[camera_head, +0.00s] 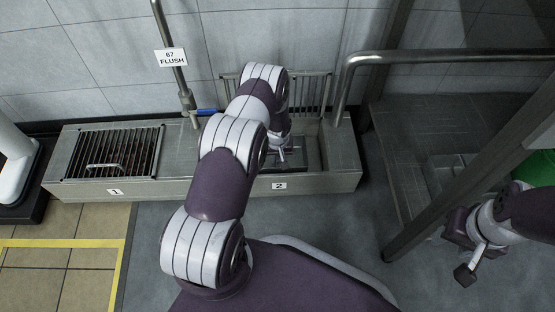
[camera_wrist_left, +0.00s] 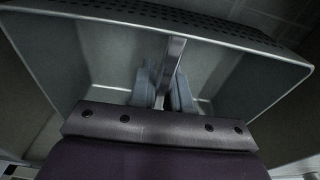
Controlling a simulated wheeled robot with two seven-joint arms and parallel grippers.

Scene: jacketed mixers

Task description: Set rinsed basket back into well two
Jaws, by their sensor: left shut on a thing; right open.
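My left gripper (camera_head: 282,154) reaches down at well two (camera_head: 335,181), the right-hand trough section labelled 2. In the left wrist view its fingers (camera_wrist_left: 163,90) are shut on a narrow upright metal bar (camera_wrist_left: 175,62), apparently the basket's handle. Around the bar are grey metal walls with a perforated strip (camera_wrist_left: 190,18) along the top; I cannot tell how much of this is basket and how much is well. In the head view my arm hides much of well two, so the basket's seating cannot be told. My right gripper (camera_head: 464,255) is open and empty at the right.
Well one (camera_head: 60,180), at the left, has a slatted cover (camera_head: 118,155) with a handle. An upright slatted rack (camera_head: 313,92) stands behind well two. A flush pipe (camera_head: 172,75) with a blue lever (camera_head: 206,111) stands between the wells. A metal rail (camera_head: 440,57) and frame post (camera_head: 450,185) stand right.

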